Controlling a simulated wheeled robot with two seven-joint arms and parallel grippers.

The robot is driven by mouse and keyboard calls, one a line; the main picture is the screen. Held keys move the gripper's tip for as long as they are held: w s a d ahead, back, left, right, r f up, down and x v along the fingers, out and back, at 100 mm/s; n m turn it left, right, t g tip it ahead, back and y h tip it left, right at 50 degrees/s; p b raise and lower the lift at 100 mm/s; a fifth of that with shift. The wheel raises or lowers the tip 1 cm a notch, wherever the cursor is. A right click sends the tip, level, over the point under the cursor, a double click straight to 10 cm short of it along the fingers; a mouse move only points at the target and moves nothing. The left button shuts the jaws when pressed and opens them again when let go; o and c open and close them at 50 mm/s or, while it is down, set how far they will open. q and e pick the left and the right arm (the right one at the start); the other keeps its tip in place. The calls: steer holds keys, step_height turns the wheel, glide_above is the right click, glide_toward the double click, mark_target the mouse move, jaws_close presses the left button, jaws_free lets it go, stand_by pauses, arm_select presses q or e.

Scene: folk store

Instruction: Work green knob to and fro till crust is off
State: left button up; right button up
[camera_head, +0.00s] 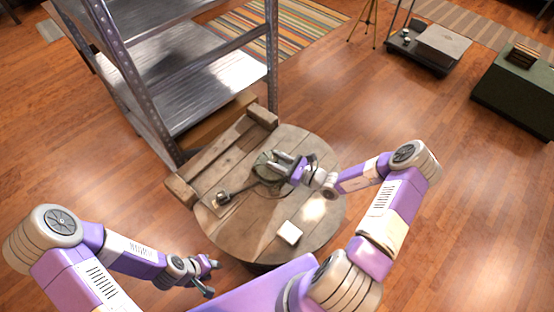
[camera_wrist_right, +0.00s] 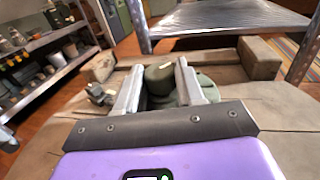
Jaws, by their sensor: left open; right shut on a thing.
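The dull green knob (camera_wrist_right: 160,77) sits between the two grey fingers of my right gripper (camera_wrist_right: 160,68) in the right wrist view. Around and behind it is a green rounded body (camera_wrist_right: 208,85). In the head view my right gripper (camera_head: 283,162) reaches in from the right over the round wooden table (camera_head: 240,240) and mostly covers the knob. The gripper is shut on the knob. Any crust is too small to make out. My left gripper (camera_head: 211,278) is open and empty, low beside the table's front left edge.
A metal shelf rack (camera_head: 200,85) stands close behind the table. A wooden beam frame (camera_head: 222,155) lies along the table's back left. A small dark fitting (camera_head: 223,198) and a whitish block (camera_head: 289,233) are on the tabletop. Floor to the right is open.

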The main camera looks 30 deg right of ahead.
steer(key=m+t+h+p, duration=0.1)
steer(key=m+h+p, duration=0.1)
steer(key=h+p, duration=0.1)
steer(key=m+t+h+p, duration=0.1)
steer(key=m+h+p, duration=0.1)
steer(key=h+p, duration=0.2)
steer(key=a+m+t+h+p, duration=0.1)
steer(key=m+h+p, duration=0.2)
steer(key=p, duration=0.1)
steer(key=shift+s+a+r+h+p, duration=0.1)
steer(key=shift+s+r+h+p, duration=0.1)
steer(key=shift+h+p, duration=0.1)
steer(key=shift+f+m+h+p, duration=0.2)
steer(key=shift+m+h+p, duration=1.25)
steer(key=shift+h, duration=0.75)
steer(key=o, duration=1)
steer(key=shift+o, duration=0.2)
steer(key=v, duration=0.7)
steer(key=shift+s+a, duration=0.15)
steer(key=shift+s, duration=0.1)
